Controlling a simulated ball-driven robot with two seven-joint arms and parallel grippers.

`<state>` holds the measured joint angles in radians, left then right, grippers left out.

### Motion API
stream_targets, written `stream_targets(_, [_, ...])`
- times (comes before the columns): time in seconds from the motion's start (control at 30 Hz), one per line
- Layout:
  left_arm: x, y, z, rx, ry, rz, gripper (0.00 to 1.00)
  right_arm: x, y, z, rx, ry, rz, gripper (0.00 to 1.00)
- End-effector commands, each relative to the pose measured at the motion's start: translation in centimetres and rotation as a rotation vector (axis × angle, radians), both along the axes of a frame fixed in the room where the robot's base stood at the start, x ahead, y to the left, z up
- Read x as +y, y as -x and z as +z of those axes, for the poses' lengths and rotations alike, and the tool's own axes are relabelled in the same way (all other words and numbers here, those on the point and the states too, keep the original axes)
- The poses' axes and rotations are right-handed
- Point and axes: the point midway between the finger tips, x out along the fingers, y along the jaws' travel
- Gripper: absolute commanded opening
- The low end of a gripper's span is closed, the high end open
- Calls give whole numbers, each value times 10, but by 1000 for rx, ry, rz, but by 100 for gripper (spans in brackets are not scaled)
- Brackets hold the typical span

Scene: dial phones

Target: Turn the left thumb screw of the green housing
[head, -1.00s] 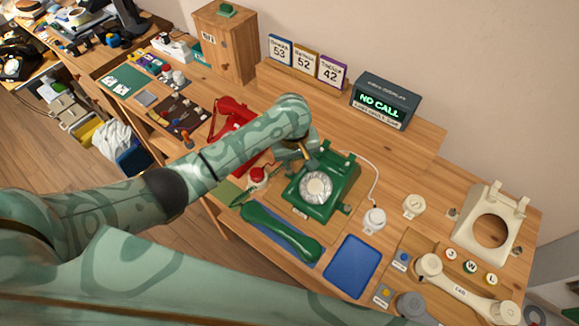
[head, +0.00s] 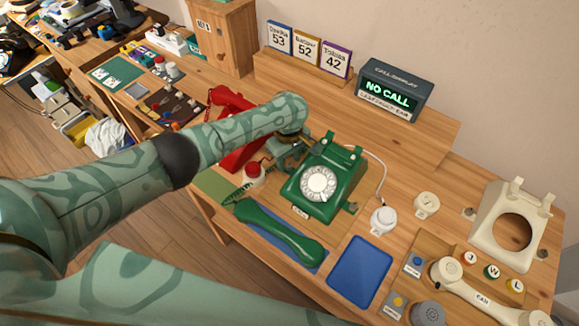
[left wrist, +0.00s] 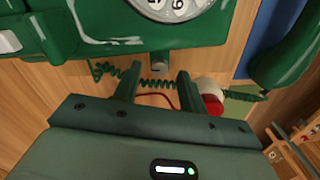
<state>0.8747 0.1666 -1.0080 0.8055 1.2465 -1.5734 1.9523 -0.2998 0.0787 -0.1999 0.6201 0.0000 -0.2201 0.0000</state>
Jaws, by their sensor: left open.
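The green housing (head: 325,179) with its white dial (head: 318,184) stands upright on the desk in the head view; it fills the top of the left wrist view (left wrist: 115,28). My left gripper (head: 286,160) is at its left side. In the left wrist view its open fingers (left wrist: 157,76) point at the housing. The left thumb screw (left wrist: 159,66), a small grey knob on the housing's side, shows between the fingertips; I cannot tell whether they touch it. In the head view that screw is hidden by my gripper. The right thumb screw (head: 350,207) sticks out on the other side.
A green handset (head: 278,233) lies on a blue mat in front. A blue tray (head: 360,271) is at front right. A coiled green cord (left wrist: 155,83) passes beneath the fingers.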

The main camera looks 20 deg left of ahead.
Motion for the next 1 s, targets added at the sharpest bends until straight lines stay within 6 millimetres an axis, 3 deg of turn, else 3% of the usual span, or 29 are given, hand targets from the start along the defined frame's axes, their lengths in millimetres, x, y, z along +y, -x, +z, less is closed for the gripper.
stream_targets(0.13, [0, 0, -16, 0, 0, -1, 41, 0, 2, -11, 5, 0, 0, 36])
stream_targets(0.47, [0, -1, -16, -2, 0, -1, 41, 0, 2, -11, 5, 0, 0, 36])
stream_targets(0.6, [0, 0, -16, -2, 0, -1, 2, 0, 2, -11, 5, 0, 0, 36])
stream_targets(1.0, [-1, 0, -14, -1, 3, -41, 0, 0, 1, -3, 1, 0, 0, 36])
